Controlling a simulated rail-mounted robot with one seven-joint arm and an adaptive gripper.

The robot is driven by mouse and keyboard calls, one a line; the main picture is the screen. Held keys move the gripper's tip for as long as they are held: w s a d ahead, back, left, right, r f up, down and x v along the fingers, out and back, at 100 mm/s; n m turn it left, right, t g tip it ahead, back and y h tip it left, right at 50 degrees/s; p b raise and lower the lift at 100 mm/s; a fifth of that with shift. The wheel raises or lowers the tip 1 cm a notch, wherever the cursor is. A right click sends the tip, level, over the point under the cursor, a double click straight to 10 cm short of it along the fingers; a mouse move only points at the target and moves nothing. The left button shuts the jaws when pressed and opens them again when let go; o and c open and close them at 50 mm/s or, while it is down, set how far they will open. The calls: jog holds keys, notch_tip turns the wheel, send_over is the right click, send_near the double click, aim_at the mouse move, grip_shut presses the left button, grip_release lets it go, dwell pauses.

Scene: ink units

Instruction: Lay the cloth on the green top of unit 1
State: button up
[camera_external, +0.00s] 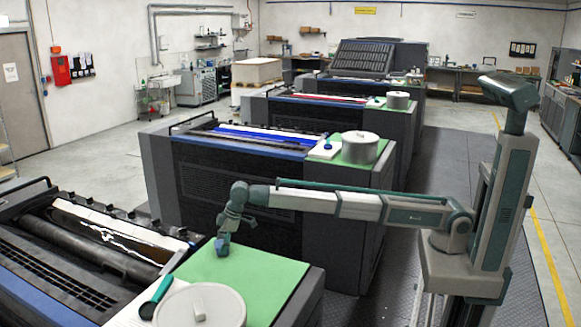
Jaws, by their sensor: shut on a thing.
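The nearest unit has a flat green top (255,278) at the lower middle; I see no number on it, so I cannot confirm that it is unit 1. My gripper (222,238) points down over the back left part of this green top. It is shut on a small bluish thing, seemingly the cloth (222,248), bunched at the fingertips. The cloth is small in the picture and partly covered by the fingers. I cannot tell whether it touches the green surface.
A pale lidded pot (212,304) stands at the front of the nearest unit. A green-handled tool (157,292) lies left of it on a white sheet. Dark rollers (90,245) are exposed further left. The second unit carries another pot (360,147). The green top's middle and right are clear.

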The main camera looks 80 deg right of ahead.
jog(key=shift+f, duration=0.25)
jog(key=o, duration=1.2)
jog(key=shift+r, duration=0.1)
jog(key=b+v, duration=0.3)
jog(key=v, duration=0.9)
jog(key=shift+r, duration=0.2)
